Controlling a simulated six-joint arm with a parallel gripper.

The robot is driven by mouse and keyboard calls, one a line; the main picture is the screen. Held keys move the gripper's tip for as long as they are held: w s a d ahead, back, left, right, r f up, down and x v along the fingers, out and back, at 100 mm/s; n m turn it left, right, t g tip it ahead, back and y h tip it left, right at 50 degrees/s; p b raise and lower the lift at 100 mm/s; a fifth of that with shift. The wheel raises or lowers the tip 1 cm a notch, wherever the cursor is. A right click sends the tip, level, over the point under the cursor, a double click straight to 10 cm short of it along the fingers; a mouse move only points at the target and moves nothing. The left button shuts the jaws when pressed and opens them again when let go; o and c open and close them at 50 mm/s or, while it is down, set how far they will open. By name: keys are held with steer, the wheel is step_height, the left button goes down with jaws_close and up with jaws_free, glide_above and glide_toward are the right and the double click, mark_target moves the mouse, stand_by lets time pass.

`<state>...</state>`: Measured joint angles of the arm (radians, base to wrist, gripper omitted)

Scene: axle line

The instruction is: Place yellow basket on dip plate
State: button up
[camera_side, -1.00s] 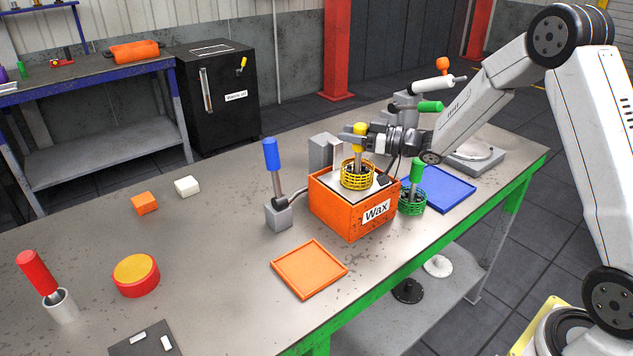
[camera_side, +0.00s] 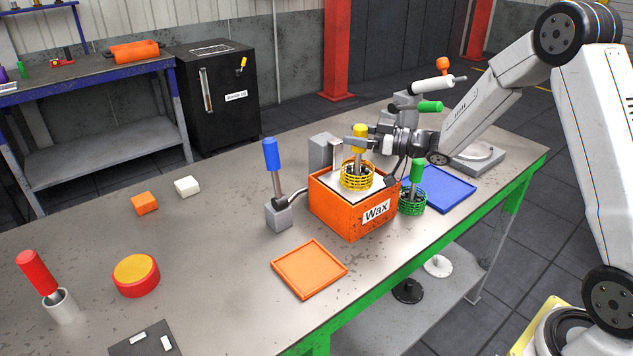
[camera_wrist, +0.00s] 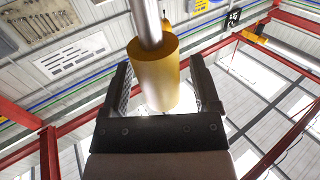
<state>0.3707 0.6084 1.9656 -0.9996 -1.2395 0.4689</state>
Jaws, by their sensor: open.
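The yellow basket (camera_side: 357,177) is a round wire basket with an upright yellow handle (camera_side: 360,133). It appears to stand upright on the pale flat top (camera_side: 341,186) of the orange box labelled Wax (camera_side: 343,212); this top may be the dip plate, though no label on it says so. My gripper (camera_side: 355,144) is open and reaches in from the right at handle height. In the wrist view the yellow handle (camera_wrist: 155,80) shows between the two spread fingers. I cannot tell whether either finger touches it.
A green-handled basket (camera_side: 412,199) stands close against the right of the Wax box. A blue-handled tool in a grey block (camera_side: 278,215) is on its left. An orange tray (camera_side: 309,269) lies in front and a blue tray (camera_side: 447,189) to the right. The left table has free room.

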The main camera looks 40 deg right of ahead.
steer(key=v, duration=1)
steer(key=shift+s+d, duration=0.2)
steer(key=shift+w+f, duration=0.1)
steer(key=h, duration=0.2)
steer(key=w+a+f+m+h, duration=0.1)
steer(key=f+m+g+h, duration=0.1)
steer(key=h, duration=0.1)
steer(key=shift+w+a+f+h, duration=0.1)
steer(key=shift+w+a+h, duration=0.15)
steer(key=shift+h, duration=0.05)
steer(key=s+a+f+m+g+h, duration=0.1)
steer(key=s+a+f+m+g, duration=0.1)
steer(key=s+a+g, duration=0.3)
steer(key=s+a+f+m+g+h, duration=0.2)
steer(key=s+a+f+g, duration=0.2)
steer(key=s, duration=0.9)
steer(key=f+g, duration=0.1)
steer(key=g, duration=0.1)
steer(key=shift+a+f+g+h, duration=0.2)
steer(key=shift+a+g+h, duration=0.1)
steer(key=shift+a+g, duration=0.1)
